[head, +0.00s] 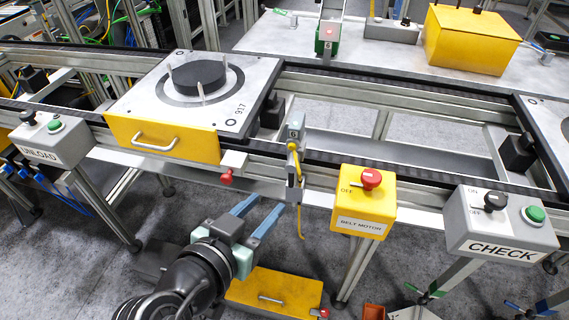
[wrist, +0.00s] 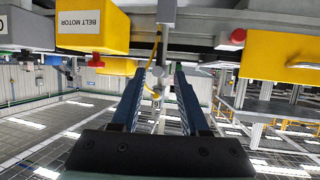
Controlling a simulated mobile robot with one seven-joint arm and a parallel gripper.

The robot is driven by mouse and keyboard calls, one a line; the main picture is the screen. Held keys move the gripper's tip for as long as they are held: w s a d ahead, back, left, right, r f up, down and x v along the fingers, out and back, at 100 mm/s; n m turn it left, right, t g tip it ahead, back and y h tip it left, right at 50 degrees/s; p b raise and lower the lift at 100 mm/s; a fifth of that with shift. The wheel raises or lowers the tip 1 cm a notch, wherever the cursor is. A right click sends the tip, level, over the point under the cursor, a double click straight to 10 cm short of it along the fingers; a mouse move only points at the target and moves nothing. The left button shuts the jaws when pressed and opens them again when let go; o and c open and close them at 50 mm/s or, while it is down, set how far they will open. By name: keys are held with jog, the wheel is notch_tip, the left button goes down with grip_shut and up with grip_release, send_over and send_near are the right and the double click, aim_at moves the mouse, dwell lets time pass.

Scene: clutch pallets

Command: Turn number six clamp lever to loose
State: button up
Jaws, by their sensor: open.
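A pallet marked 917 (head: 133,102) with a yellow front sits on the conveyor. The yellow belt motor box (head: 363,207) and grey check box (head: 497,228) stand right of my gripper. A yellow drawer (head: 285,287) lies low beside my arm. The unload box (head: 62,142) is far left.

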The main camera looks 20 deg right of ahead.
aim_at(290, 181)
jog(key=x, duration=1.2)
jog(key=shift+d+f, duration=0.1)
grip_shut()
